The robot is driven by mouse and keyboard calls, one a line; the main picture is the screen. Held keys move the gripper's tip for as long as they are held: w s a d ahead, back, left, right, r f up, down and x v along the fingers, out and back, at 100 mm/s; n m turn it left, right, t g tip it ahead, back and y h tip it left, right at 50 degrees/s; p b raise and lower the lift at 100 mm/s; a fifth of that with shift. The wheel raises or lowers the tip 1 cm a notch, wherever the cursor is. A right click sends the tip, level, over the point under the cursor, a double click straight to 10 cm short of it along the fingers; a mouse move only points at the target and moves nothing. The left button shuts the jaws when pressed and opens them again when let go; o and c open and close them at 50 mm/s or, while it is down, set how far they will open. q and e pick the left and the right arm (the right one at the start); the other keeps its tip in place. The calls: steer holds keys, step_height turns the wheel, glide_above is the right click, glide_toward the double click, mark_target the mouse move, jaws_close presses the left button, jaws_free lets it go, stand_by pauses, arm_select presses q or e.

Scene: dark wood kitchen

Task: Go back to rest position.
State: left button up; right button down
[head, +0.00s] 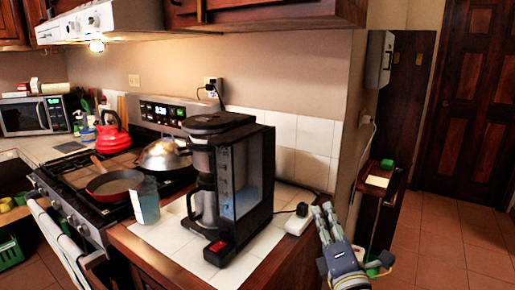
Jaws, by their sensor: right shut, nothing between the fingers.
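My right gripper (325,214) shows in the head view at the lower right, just past the right edge of the tiled counter. Its two grey fingers point up and lie close together, shut with nothing seen between them. It is apart from the black coffee maker (254,180), which stands on the counter to its left. A white power strip (297,224) with a black plug lies on the counter just left of the fingers. My left gripper is not in the head view.
A pan (113,184), a wok (163,157) and a red kettle (113,134) are on the stove. A small shelf (384,178) is on the right. Tiled floor (440,240) lies open before the wooden door (470,100).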

steer(key=s+d+f+m+g+h, duration=0.1)
steer(key=s+d+f+m+g, duration=0.15)
steer(key=s+f+m, duration=0.4)
steer(key=s+d+f+m+g+h, duration=0.1)
steer(key=s+d+f+m+g, duration=0.2)
steer(key=f, duration=0.6)
steer(key=s+d+f+m+g+h, duration=0.1)
steer(key=s+f+m+g, duration=0.3)
steer(key=f, duration=0.4)
steer(key=s+a+f+m+g+y, duration=0.1)
steer(key=s+f+m+g, duration=0.35)
steer(key=s, duration=0.55)
steer(key=s+f+m+g, duration=0.35)
steer(key=s+f, duration=0.25)
steer(key=s, duration=0.5)
step_height(320, 180, down, 26)
steer(key=s+g, duration=0.1)
steer(key=s+d+f+g+p, duration=0.1)
steer(key=s+d+f, duration=0.2)
steer(key=s+f, duration=1.2)
steer(key=shift+s, duration=0.95)
